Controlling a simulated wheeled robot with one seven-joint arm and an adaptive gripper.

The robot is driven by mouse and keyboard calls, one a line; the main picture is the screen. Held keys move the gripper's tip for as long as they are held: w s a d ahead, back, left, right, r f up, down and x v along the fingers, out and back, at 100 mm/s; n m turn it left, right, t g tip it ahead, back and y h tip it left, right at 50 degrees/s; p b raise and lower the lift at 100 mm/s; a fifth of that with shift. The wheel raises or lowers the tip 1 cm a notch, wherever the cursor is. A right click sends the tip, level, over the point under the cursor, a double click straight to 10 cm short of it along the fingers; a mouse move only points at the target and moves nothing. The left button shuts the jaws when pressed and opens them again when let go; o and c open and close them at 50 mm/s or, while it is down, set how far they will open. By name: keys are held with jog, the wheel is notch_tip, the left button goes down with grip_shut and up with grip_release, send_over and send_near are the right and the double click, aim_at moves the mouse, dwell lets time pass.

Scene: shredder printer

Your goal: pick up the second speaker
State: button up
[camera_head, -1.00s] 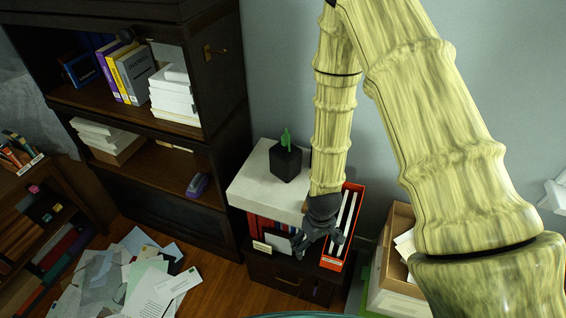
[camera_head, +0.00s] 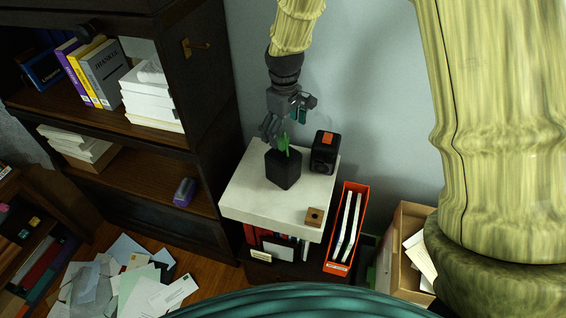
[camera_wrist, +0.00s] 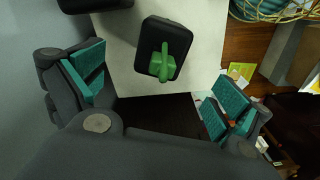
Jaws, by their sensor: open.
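A black box with an orange patch on top (camera_head: 323,153), which looks like a speaker, stands on the right back part of the white cabinet top. My gripper (camera_head: 288,115) is open and empty above the cactus, up and left of the black box. In the wrist view my gripper (camera_wrist: 155,92) has its teal pads wide apart. A dark object (camera_wrist: 95,4) is cut off at that view's top edge. I cannot tell which object is the second speaker.
A small wooden block with a dark hole (camera_head: 315,217) lies at the front right of the white top (camera_head: 245,205). An orange file holder (camera_head: 345,230) and a cardboard box (camera_head: 398,240) stand to the right. A dark bookshelf (camera_head: 208,130) rises at left. Papers cover the floor.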

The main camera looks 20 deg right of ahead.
aim_at(282, 138)
jog(key=f, duration=0.3)
jog(key=shift+w+a+p, duration=0.2)
jog(key=shift+a+p, duration=0.1)
jog(key=shift+s+f+p, duration=0.2)
jog(key=shift+f+p, duration=0.35)
jog(key=shift+f, duration=0.45)
jog(key=shift+d+f+p, duration=0.15)
jog(key=shift+f+p, duration=0.65)
jog(key=shift+f, duration=1.25)
jog(key=c, duration=2)
